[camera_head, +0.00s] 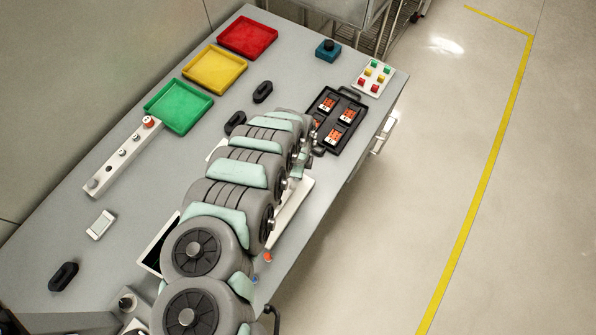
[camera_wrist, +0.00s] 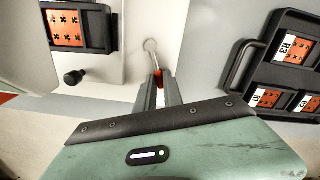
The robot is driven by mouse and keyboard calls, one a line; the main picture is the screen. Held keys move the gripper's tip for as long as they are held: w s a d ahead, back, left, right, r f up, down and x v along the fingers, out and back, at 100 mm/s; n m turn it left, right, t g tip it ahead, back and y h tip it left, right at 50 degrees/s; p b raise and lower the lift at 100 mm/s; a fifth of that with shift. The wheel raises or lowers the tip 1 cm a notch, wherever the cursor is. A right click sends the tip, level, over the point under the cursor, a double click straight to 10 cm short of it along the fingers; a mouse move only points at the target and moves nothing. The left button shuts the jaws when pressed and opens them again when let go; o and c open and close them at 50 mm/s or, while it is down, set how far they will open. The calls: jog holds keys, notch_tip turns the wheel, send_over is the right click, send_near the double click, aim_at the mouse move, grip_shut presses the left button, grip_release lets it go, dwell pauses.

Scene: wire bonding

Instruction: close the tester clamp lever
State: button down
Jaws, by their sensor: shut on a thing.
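In the wrist view, the tester is a white plate (camera_wrist: 115,75) with a black nest that holds an orange board (camera_wrist: 66,27) at upper left. The clamp lever is a thin metal rod (camera_wrist: 153,56) with a round end at the top and a red part lower down. My gripper (camera_wrist: 158,88) is shut on the lever's red end, and its fingers hide most of that part. In the head view my arm covers the gripper, the lever and most of the tester; a white edge (camera_head: 292,214) shows beside the arm.
A black tray (camera_head: 325,147) with orange boards stands close to the right of my gripper; its handle also shows in the wrist view (camera_wrist: 236,62). A black knob (camera_wrist: 74,77) rises left of the lever. Green (camera_head: 179,106), yellow (camera_head: 215,70) and red (camera_head: 248,37) bins stand at the back.

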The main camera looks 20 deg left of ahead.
jog(key=c, duration=1.5)
grip_release()
jog(key=shift+o, duration=0.2)
